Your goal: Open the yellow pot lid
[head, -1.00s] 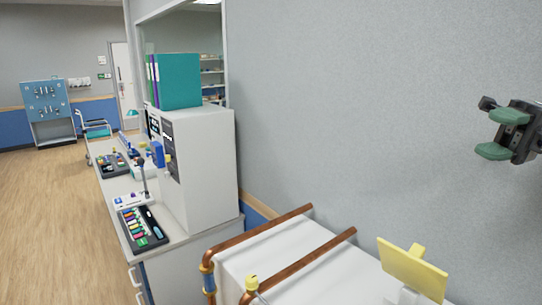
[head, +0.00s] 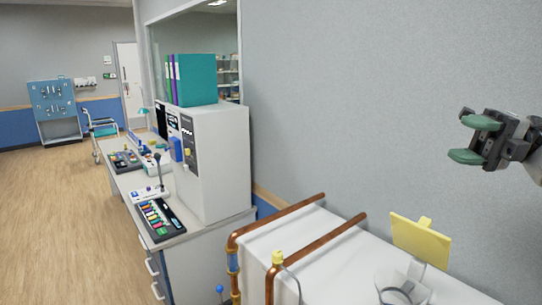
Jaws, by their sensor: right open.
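A yellow plate (head: 420,238), which looks like the pot lid, stands tilted up at the lower right with a small tab on its top edge. A pale grey upright piece joins it to a round whitish pot (head: 402,289) on the white surface, cut off by the bottom edge of the picture. My right gripper (head: 472,139) is at the right, high above and to the right of the yellow plate. Its green-padded fingers are apart and empty, pointing left in front of the wall. My left gripper is not in view.
The white surface (head: 300,236) carries copper pipes (head: 325,240) and a small yellow cap (head: 278,258) on the pipework. A desk (head: 183,237) with a tall white cabinet (head: 222,165) stands to the left. Grey wall (head: 350,90) backs the surface. Open floor (head: 60,220) lies left.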

